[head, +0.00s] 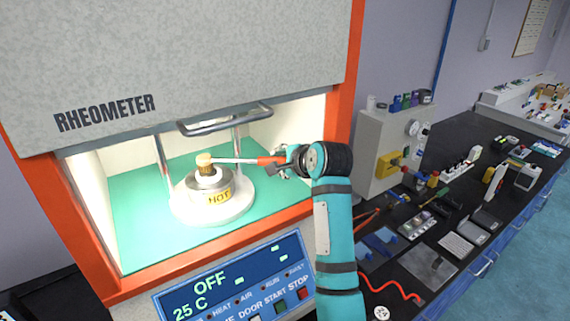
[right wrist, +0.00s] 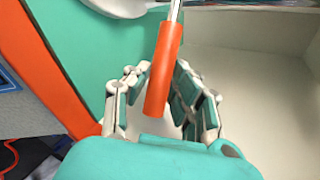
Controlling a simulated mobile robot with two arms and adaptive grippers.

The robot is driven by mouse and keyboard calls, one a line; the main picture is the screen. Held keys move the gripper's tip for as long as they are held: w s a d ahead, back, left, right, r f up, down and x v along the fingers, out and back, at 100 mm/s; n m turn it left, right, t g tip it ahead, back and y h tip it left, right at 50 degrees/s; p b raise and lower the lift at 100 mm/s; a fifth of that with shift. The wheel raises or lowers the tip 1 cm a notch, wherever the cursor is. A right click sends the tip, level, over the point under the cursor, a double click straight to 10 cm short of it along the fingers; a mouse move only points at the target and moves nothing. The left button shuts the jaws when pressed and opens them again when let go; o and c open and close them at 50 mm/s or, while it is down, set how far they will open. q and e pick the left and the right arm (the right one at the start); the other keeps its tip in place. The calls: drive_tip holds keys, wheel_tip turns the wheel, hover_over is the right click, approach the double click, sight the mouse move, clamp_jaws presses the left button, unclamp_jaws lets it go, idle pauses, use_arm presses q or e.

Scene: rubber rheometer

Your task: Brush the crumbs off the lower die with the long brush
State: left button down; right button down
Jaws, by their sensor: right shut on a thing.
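The long brush (head: 235,160) has an orange handle, a pale shaft and a tan bristle head. My right gripper (head: 284,161) is shut on its handle, which also shows between the fingers in the right wrist view (right wrist: 163,75). The brush reaches left into the open chamber, roughly level, with its bristles over the top of the lower die (head: 210,188). The die is a grey round block with a yellow HOT label on a white round base. I cannot tell whether the bristles touch it. Crumbs cannot be made out. My left gripper is not in view.
The orange-framed rheometer chamber has a raised door with a grey handle (head: 225,119) above the brush. Two upright posts stand behind the die. The control panel (head: 240,280) reads OFF and 25 C. The black bench (head: 470,220) at right holds many tools and small items.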

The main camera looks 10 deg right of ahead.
drive_tip(key=shift+s+d, duration=0.3)
drive_tip(key=shift+s, duration=0.4)
drive_tip(key=shift+s+d, duration=0.25)
drive_tip(key=shift+s, duration=0.45)
